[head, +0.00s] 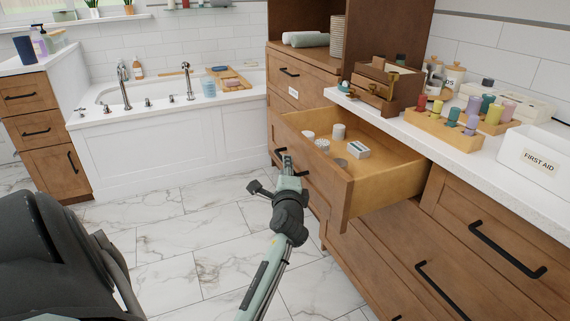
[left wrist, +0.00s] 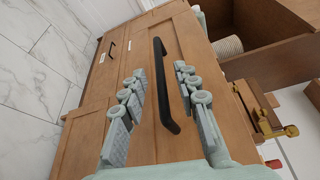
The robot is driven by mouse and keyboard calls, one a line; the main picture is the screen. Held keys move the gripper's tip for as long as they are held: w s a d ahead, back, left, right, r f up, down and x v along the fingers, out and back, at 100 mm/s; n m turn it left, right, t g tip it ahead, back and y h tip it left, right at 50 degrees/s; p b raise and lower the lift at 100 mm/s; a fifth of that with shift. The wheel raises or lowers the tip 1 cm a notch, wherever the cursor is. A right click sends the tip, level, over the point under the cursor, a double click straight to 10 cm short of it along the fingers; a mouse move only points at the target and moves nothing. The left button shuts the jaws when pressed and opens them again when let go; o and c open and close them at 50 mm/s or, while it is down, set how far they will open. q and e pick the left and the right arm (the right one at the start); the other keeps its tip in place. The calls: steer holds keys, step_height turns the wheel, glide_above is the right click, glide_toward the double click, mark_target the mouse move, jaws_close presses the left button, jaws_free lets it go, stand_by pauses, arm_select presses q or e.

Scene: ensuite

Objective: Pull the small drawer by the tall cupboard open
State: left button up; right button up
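The small wooden drawer (head: 348,192) by the tall cupboard (head: 388,30) stands pulled well out from the counter in the head view. Its inside shows several small jars and a small box. Its black bar handle (left wrist: 160,80) runs between the two fingers of my left gripper (left wrist: 163,95) in the left wrist view. The fingers are apart, with a gap visible on each side of the bar. In the head view my left gripper (head: 287,170) is at the drawer's front, partly covering the handle. My right gripper is not in view.
The white counter (head: 480,146) carries a wooden organiser, bottle racks and a first aid box (head: 533,158). Other closed drawers with black handles (head: 507,250) are below. A bathtub (head: 170,130) is at the back left. The marble floor (head: 180,225) before the drawer is clear.

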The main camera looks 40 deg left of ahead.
arm_select(q)
steer(key=shift+v, duration=1.75)
